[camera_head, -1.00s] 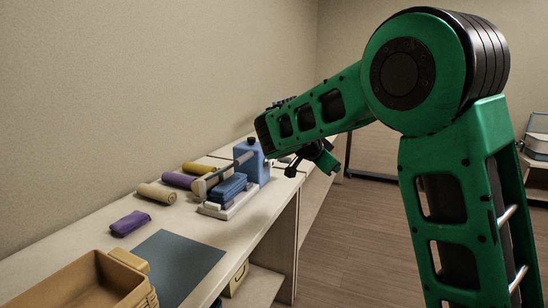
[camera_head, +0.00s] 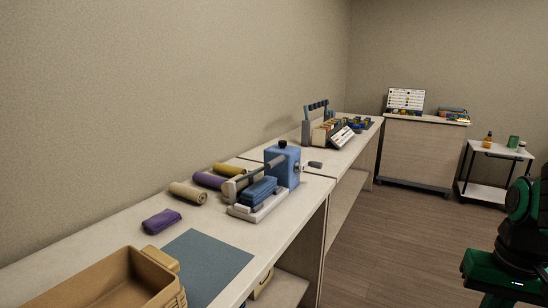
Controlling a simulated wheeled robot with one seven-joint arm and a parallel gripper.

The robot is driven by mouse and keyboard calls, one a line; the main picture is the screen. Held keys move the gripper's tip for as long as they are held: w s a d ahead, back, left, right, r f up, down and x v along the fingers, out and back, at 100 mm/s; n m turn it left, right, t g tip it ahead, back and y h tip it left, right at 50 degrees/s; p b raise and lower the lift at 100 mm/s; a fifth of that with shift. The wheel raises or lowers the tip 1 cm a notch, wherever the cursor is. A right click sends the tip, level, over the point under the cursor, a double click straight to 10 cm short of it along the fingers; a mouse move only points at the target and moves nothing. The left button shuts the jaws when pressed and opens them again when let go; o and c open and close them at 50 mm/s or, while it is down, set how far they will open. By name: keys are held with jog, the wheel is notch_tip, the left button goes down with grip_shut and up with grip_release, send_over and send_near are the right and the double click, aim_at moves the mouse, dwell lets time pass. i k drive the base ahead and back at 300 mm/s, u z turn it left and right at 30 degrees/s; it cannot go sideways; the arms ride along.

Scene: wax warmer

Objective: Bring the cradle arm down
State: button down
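The wax warmer stands on the long pale counter. It has a blue upright housing (camera_head: 287,168) with a black knob on top, a white base (camera_head: 262,210) and a blue stacked block (camera_head: 258,192) on that base. The grey cradle arm (camera_head: 250,176) runs from the housing toward the front left, along the block's wall side, with a paler thick part at its near end. It looks raised above the base, but its exact angle is hard to tell. Green and black parts of my arm show at the lower right edge, well away from the warmer. My gripper's fingers are not visible.
A dark mat (camera_head: 205,262) and a tan bin (camera_head: 100,285) are nearer. A rack with small jars (camera_head: 325,130) stands farther back. The floor (camera_head: 390,240) right of the counter is clear.

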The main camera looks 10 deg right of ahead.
aim_at(269, 166)
jog(key=u, duration=0.25)
jog(key=i, duration=1)
jog(key=z, duration=0.35)
